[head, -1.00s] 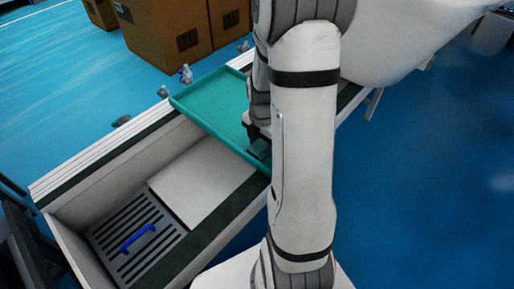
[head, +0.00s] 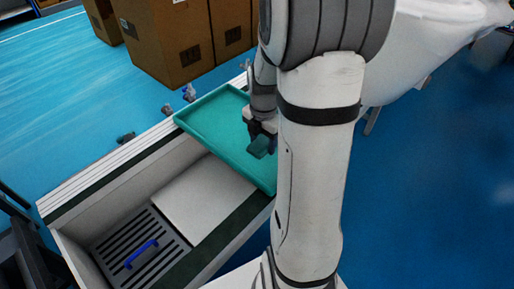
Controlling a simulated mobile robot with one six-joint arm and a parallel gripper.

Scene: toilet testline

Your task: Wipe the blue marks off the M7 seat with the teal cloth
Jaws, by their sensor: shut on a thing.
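My gripper (head: 261,138) is partly hidden behind my own arm, over the right part of a teal tray (head: 205,118). It is shut on a small dark teal piece, the teal cloth (head: 260,147), which appears held just above the tray. A large white rounded body, part of a toilet (head: 425,45), stands at the upper right, partly hidden by my arm. I cannot make out the M7 label, the seat's top or any blue marks.
A bench with a pale panel (head: 203,197) and a slotted grate with a blue handle (head: 141,254) lies at the lower left. Cardboard boxes (head: 165,45) stand behind. Small fittings (head: 189,92) lie along the bench's back rail. Blue floor at right is clear.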

